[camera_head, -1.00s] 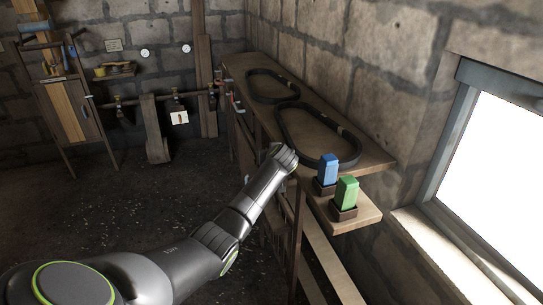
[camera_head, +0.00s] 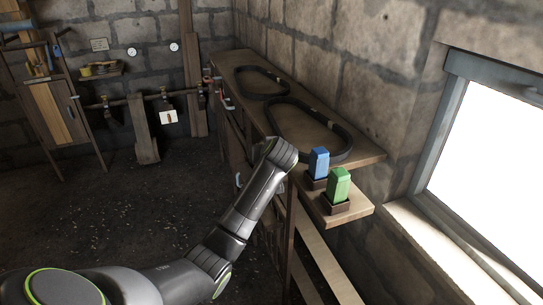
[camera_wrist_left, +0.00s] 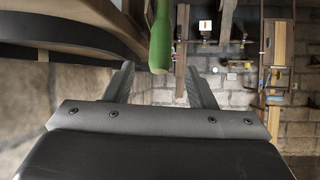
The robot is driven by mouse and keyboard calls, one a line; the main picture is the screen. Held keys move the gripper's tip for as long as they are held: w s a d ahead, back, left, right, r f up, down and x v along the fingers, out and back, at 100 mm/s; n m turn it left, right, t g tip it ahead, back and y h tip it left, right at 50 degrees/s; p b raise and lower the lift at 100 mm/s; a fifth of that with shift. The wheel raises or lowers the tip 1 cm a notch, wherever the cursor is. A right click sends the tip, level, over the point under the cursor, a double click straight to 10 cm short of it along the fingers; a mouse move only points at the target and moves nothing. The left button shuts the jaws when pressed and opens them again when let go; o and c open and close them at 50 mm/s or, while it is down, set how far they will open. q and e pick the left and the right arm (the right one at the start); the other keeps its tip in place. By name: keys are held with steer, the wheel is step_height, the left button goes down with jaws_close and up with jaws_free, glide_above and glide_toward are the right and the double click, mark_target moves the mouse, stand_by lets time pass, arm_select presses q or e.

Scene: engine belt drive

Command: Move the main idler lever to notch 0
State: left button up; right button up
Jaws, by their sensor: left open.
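My left gripper (camera_wrist_left: 159,72) is open in the left wrist view, its two fingers apart. A green rounded bar (camera_wrist_left: 161,40) reaches down from the top edge to between the fingertips. I cannot tell whether it is the main idler lever or whether the fingers touch it. In the head view my left arm ends at its wrist beside the bench, and its fingers are hidden. A small blue handle (camera_head: 238,181) shows left of my forearm. Red handles (camera_head: 210,84) stand at the far bench end. No notch marks can be read. My right gripper is not in view.
The wooden bench (camera_head: 375,158) along the right wall carries two dark belts (camera_head: 345,137). A blue block (camera_head: 319,162) and a green block (camera_head: 339,184) stand in holders on its lower near shelf. Pipes and a white card (camera_head: 168,117) are at the back wall. The floor at left is clear.

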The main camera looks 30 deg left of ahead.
arm_select(q)
steer(key=b+v, duration=0.1)
steer(key=v, duration=0.7)
steer(key=shift+b, duration=0.3)
steer(key=shift+d, duration=0.1)
